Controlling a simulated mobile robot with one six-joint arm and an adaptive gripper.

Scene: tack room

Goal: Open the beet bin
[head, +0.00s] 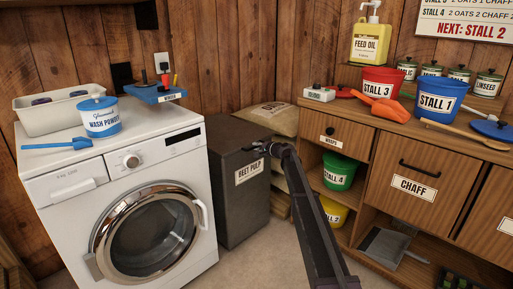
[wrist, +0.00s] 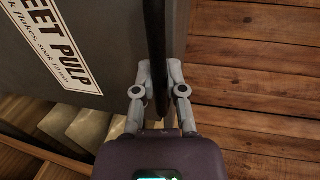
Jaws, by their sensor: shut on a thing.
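The beet bin (head: 237,195) is a dark grey box with a white "BEET PULP" label, standing between the washing machine and the wooden counter. Its dark lid (head: 235,136) lies on top and looks closed. My gripper (head: 262,148) is at the lid's front right edge. In the wrist view my gripper (wrist: 160,85) has its fingers on either side of a dark, thin lid edge (wrist: 158,45) and is shut on it. The bin's labelled front (wrist: 95,40) fills the left of that view. The bin's inside is hidden.
The washing machine (head: 130,195) stands close on the bin's left. A sack (head: 268,118) lies behind the bin. The counter (head: 390,130) with pails and drawers is on the right, with green (head: 339,172) and yellow pails on its shelves. Floor (head: 275,250) is clear in front.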

